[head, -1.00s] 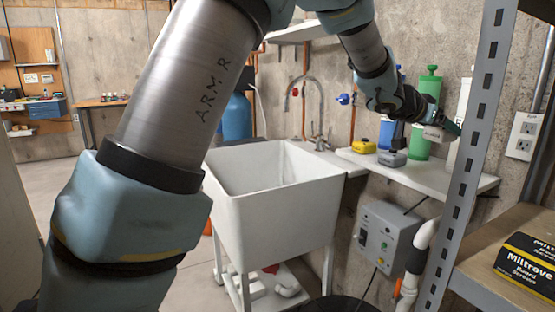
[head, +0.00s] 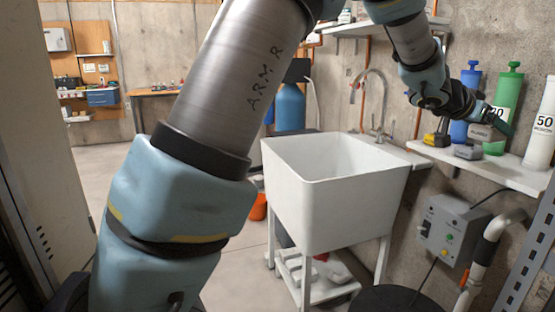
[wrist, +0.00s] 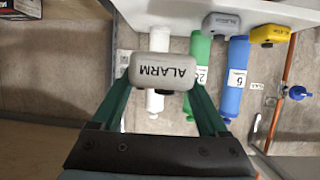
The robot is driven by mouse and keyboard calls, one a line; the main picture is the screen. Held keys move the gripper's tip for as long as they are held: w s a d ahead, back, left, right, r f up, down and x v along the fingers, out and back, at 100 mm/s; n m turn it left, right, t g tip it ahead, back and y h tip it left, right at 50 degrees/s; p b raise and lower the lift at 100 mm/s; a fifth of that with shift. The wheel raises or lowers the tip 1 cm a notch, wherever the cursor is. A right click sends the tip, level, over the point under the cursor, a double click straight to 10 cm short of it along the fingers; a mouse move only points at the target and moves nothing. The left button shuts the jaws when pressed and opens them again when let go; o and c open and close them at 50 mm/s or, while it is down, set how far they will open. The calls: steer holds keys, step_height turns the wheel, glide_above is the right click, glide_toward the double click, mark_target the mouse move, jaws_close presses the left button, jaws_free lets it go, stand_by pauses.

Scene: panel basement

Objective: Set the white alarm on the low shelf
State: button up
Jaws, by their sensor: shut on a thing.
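My gripper (head: 494,122) is shut on the white alarm (wrist: 160,71), a small pale box with "ALARM" on it, upside down in the wrist view. The alarm sits between my two green fingers and also shows in the head view (head: 481,132). The white low shelf (head: 515,176) is on the wall right of the sink. A yellow alarm (head: 437,138) and a grey alarm (head: 467,152) stand on its left part. In the head view the held alarm appears just above the grey one; its exact height over the shelf is hard to tell.
A blue bottle (head: 467,95), green bottle (head: 507,100) and white bottle (head: 541,135) stand on the low shelf. A white sink (head: 320,190) is to its left. A grey control box (head: 450,228) hangs below. A metal rack upright (head: 530,250) is at right.

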steer(key=w+a+f+n+t+y, duration=0.1)
steer(key=w+a+f, duration=0.2)
steer(key=f, duration=0.3)
steer(key=w+a+f+n+t+p, duration=0.1)
steer(key=w+a+f, duration=0.25)
steer(key=f, duration=0.25)
steer(key=w+a+f+n+t+y, duration=0.1)
steer(key=w+a+f, duration=0.2)
steer(key=f, duration=0.3)
steer(key=w+a+f+n+t+y, duration=0.2)
steer(key=w+a+f+n+t, duration=0.15)
steer(key=a+f, duration=0.4)
steer(key=w+a+f+n+t+y, duration=0.15)
steer(key=w+a+f, duration=0.35)
steer(key=a, duration=0.6)
steer(key=w+a+f+n+t+y+p, duration=0.1)
steer(key=a+f+n+y, duration=0.2)
steer(key=a, duration=0.8)
steer(key=a+f+n+t+y+p, duration=0.1)
steer(key=a+f+n+y, duration=0.15)
steer(key=a, duration=0.85)
steer(key=s+a+n+y, duration=0.2)
steer(key=a, duration=1)
steer(key=shift+t, duration=0.4)
steer(key=v, duration=0.5)
steer(key=shift+s+a+r, duration=0.15)
steer(key=shift+a+r, duration=0.15)
steer(key=shift+r, duration=0.05)
